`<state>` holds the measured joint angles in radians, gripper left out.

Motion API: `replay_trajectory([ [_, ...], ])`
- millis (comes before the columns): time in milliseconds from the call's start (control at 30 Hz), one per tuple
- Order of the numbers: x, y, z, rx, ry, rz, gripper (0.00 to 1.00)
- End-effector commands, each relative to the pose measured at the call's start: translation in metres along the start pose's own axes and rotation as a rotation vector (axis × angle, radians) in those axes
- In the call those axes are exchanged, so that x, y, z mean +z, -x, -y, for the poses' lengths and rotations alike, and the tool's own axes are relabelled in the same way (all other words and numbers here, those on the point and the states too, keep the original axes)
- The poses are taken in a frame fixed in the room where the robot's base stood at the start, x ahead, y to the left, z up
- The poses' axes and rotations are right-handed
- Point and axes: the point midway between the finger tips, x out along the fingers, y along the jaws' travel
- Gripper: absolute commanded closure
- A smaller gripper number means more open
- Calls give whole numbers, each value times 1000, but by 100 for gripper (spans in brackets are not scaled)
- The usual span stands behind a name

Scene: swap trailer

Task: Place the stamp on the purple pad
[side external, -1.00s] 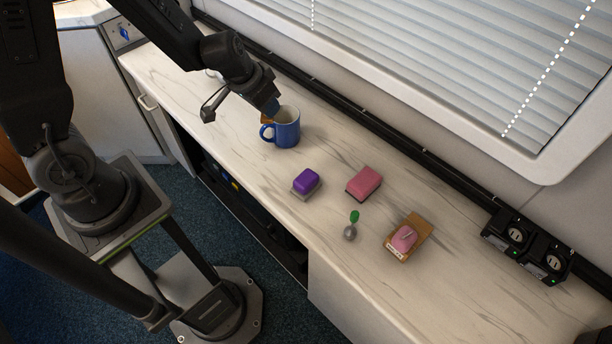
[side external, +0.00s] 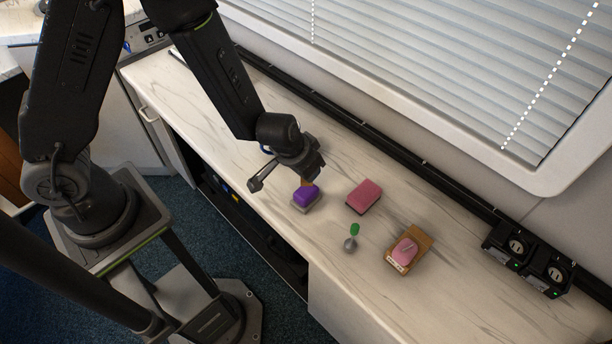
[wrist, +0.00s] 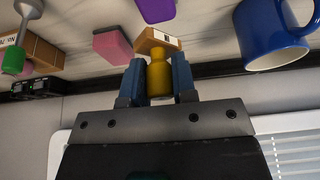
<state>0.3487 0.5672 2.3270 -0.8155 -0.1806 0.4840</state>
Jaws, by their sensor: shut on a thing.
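My gripper (wrist: 158,85) has its blue fingers shut on the yellow handle of the stamp (wrist: 159,77). The stamp's wooden block (wrist: 157,41) points away from the fingers and has a small white label. In the side view, my gripper (side external: 312,176) is just above the purple pad (side external: 306,197), and only a bit of the stamp shows below it. The purple pad has a grey base and lies on the counter; it also shows at the top edge of the wrist view (wrist: 156,9). I cannot tell whether the stamp touches the pad.
A pink pad (side external: 364,196) lies right of the purple one. A green-handled metal tool (side external: 352,237) and a wooden block (side external: 421,240) bearing a pink object are further right. The blue mug (wrist: 272,35) stands to the left, mostly hidden behind my arm in the side view. Sockets (side external: 527,257) line the back.

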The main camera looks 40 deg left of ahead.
Motion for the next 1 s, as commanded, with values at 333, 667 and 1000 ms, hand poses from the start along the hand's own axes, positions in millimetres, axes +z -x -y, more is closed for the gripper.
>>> replay_trajectory([
  [333, 13, -31, 1, 2, 1, 2, 98],
  [667, 14, -33, 1, 3, 1, 1, 97],
  [1000, 15, -35, 1, 3, 1, 1, 52],
])
